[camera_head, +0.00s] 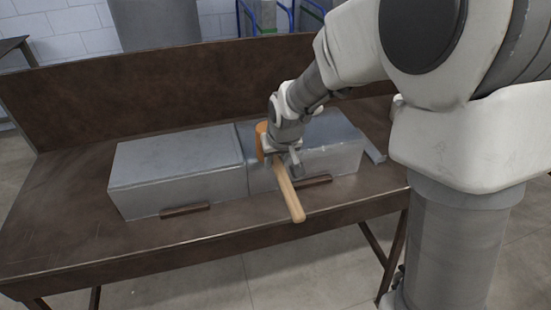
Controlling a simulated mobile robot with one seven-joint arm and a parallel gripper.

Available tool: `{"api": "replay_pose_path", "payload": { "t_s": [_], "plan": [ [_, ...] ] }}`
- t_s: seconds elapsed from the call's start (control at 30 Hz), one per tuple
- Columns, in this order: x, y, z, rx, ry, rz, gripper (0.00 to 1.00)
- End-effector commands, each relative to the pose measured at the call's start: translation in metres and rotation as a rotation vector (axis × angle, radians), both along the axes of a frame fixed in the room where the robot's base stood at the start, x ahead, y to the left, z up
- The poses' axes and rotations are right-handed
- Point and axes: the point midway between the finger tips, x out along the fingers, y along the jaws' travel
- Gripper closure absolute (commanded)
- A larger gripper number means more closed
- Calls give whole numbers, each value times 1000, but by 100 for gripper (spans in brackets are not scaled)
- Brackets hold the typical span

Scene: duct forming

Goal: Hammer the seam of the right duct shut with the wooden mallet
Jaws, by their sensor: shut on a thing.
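The right duct (338,155) is a grey sheet-metal box lying on the workbench, end to end with the left duct (180,163). My gripper (284,163) is shut on the wooden mallet over the left part of the right duct. The mallet handle (290,196) slants down and toward the bench's front edge. The mallet's orange-brown head (261,138) is at the left side of my gripper, near the joint between the ducts. I cannot tell whether the head touches the duct. My arm and gripper hide much of the right duct's top and seam.
The brown workbench (60,225) has a raised back panel (150,93). Small dark strips lie at the front of the left duct (185,210) and right duct (314,181). A grey metal piece (373,149) is at the right duct's right end. The bench's left side is clear.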

Motion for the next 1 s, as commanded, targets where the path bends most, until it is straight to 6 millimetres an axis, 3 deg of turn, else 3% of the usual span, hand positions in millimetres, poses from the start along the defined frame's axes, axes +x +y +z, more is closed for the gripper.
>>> {"api": "replay_pose_path", "payload": {
  "t_s": [0.17,0.6,0.9,1.0],
  "plan": [
    [1,0,13,1,-2,0,100],
    [1,0,90,1,-3,0,100],
    [1,0,89,1,-2,0,100],
    [3,-9,89,0,-1,-4,100]
  ]
}}
